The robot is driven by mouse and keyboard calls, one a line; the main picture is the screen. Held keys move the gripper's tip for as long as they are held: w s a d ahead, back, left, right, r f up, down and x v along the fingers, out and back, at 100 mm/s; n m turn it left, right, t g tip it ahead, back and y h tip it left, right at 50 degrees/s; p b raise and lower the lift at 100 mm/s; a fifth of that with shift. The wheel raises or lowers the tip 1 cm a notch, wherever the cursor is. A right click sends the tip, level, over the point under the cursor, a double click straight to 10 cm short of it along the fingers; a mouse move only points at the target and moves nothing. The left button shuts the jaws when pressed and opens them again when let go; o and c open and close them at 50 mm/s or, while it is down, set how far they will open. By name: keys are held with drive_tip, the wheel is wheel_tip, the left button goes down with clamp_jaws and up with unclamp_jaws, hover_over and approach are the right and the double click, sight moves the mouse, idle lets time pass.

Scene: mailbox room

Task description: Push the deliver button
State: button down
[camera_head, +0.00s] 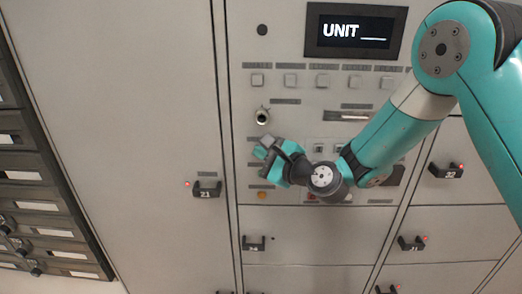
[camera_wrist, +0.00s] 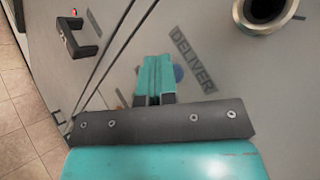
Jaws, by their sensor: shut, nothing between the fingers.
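The DELIVER label (camera_wrist: 193,58) shows on the grey panel in the wrist view. A blue round button (camera_wrist: 179,74) sits beside it, partly hidden behind my fingers. My gripper (camera_wrist: 154,62) is shut and empty, with its teal fingertips directly over or in front of the button's left side. I cannot tell whether they touch it. In the head view my gripper (camera_head: 264,148) is at the left part of the control panel (camera_head: 285,55), below the round metal socket. The button is hidden there by the gripper.
A screen (camera_head: 349,31) reads "UNIT" above a row of square buttons (camera_head: 323,81). The metal socket (camera_head: 262,117) protrudes near my gripper; it also shows in the wrist view (camera_wrist: 241,22). An orange button (camera_head: 262,195) sits below. Handle 23 (camera_head: 207,190) sticks out left.

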drive_tip(key=shift+s, duration=0.8)
drive_tip(key=shift+b, duration=0.3)
drive_tip(key=s+b, duration=0.1)
drive_tip(key=s, duration=0.4)
drive_tip(key=shift+a+b, duration=0.1)
drive_tip(key=shift+b, duration=0.25)
